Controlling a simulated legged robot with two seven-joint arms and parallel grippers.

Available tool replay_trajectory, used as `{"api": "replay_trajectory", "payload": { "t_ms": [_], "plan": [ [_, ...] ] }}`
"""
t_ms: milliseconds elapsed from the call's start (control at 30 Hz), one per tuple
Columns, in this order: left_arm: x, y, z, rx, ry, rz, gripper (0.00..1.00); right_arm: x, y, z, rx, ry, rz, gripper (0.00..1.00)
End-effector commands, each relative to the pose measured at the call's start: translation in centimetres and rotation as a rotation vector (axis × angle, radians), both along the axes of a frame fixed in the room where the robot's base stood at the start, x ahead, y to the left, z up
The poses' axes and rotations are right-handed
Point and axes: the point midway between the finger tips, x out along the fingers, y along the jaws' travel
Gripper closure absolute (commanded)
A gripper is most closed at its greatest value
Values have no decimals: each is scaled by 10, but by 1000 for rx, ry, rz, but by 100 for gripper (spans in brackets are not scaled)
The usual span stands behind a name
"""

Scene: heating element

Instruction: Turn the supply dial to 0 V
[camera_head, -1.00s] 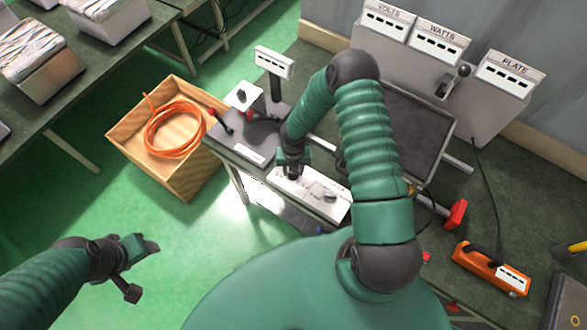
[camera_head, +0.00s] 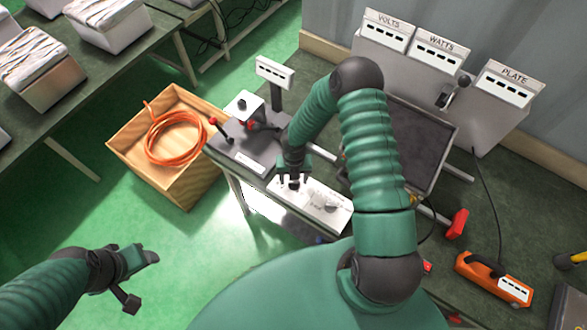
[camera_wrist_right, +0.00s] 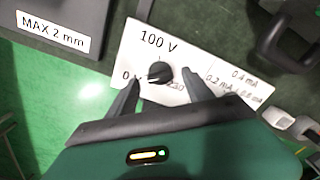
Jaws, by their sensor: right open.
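The supply dial (camera_wrist_right: 160,72) is a black knob on a white panel (camera_wrist_right: 205,54) in the right wrist view. The panel reads "100 V" above the knob, with "0" at its left and "230" at its lower right. The knob's pointer direction is hard to tell. My right gripper (camera_wrist_right: 162,82) is open, its two dark fingers on either side of the knob; I cannot tell whether they touch it. In the head view my right gripper (camera_head: 293,182) is over the left part of the panel. My left gripper (camera_head: 142,278) is over the green floor, apart from everything, its fingers apparently spread.
A grey box marked "MAX 2 mm" (camera_wrist_right: 55,25) with red-handled parts adjoins the panel. A wooden crate (camera_head: 185,190) with orange cable stands on the floor at the left. A dark plate (camera_head: 420,145), a red part (camera_head: 457,223) and an orange device (camera_head: 492,278) lie to the right.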

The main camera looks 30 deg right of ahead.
Motion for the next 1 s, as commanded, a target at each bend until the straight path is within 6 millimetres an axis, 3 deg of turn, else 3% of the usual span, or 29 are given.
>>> {"api": "replay_trajectory", "payload": {
  "t_ms": [300,500,700,1000],
  "plan": [
    [0,0,-7,0,0,0,42,2,-2,88,-1,-6,-3,40],
    [0,0,-7,0,0,0,42,2,-2,136,-2,-3,-1,40],
    [0,0,-7,0,0,0,42,2,0,154,1,2,1,40],
    [0,0,-7,0,0,0,42,2,0,154,1,2,1,40]
  ]
}}
